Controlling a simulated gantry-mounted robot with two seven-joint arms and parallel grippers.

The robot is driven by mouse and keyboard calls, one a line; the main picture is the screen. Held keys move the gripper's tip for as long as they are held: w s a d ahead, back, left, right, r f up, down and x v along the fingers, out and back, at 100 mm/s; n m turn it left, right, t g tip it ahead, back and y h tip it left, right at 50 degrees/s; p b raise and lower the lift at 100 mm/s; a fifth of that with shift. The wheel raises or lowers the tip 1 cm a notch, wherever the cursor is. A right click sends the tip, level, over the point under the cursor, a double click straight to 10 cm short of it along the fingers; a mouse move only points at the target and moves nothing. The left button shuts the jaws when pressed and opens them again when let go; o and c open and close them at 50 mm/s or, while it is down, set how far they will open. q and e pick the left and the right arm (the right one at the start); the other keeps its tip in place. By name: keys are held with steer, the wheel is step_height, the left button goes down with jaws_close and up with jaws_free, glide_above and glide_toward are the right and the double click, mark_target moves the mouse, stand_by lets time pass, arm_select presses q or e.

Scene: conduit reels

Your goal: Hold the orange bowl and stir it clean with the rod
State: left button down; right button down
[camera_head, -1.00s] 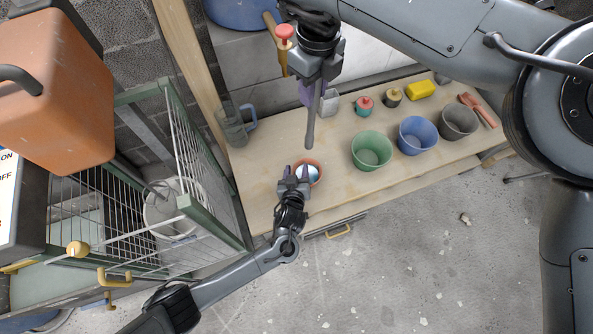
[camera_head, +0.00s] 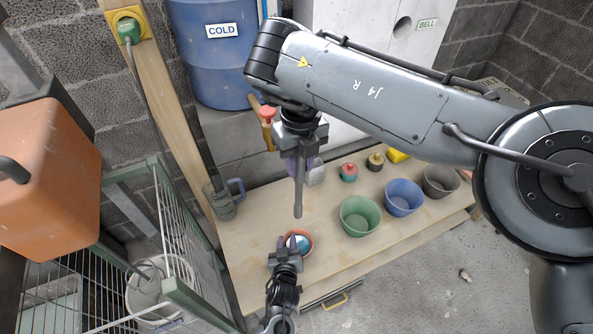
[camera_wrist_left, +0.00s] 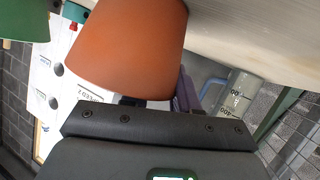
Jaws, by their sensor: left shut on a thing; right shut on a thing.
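The orange bowl (camera_head: 309,240) stands at the near left part of the wooden bench, with a pale blue-white inside. My left gripper (camera_head: 291,246) is shut on its near side; in the left wrist view the orange bowl (camera_wrist_left: 128,45) fills the space in front of the jaws, and the contact is partly hidden. My right gripper (camera_head: 301,155) is shut on the grey rod (camera_head: 298,192), which hangs almost upright. The rod's lower end shows above and slightly left of the bowl in the head view, apart from it.
On the bench (camera_head: 263,212) stand a green bowl (camera_head: 360,217), a blue bowl (camera_head: 403,198) and a grey bowl (camera_head: 440,181). Small lidded pots (camera_head: 348,172) stand behind them. A grey jug (camera_head: 221,205) stands left. A green-framed wire cage (camera_head: 172,240) borders the left side.

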steer(key=m, duration=0.4)
steer(key=shift+w+f, duration=0.25)
steer(key=shift+w, duration=0.05)
steer(key=m, duration=0.2)
steer(key=f+m, duration=0.1)
steer(key=m, duration=0.1)
steer(key=shift+w+d+f, duration=0.1)
steer(key=shift+d, duration=0.05)
step_height(320, 180, down, 3)
steer(key=m, duration=0.4)
steer(key=shift+d+m, duration=0.15)
steer(key=shift+m, duration=0.15)
steer(key=f, duration=0.1)
steer(key=s+f, duration=0.1)
steer(key=f, duration=0.1)
steer(key=shift+s+d+f+m, duration=0.2)
steer(key=shift+f+m, duration=0.1)
steer(key=shift+m, duration=0.1)
steer(key=shift+f, duration=6.25)
steer(key=shift+w, duration=0.1)
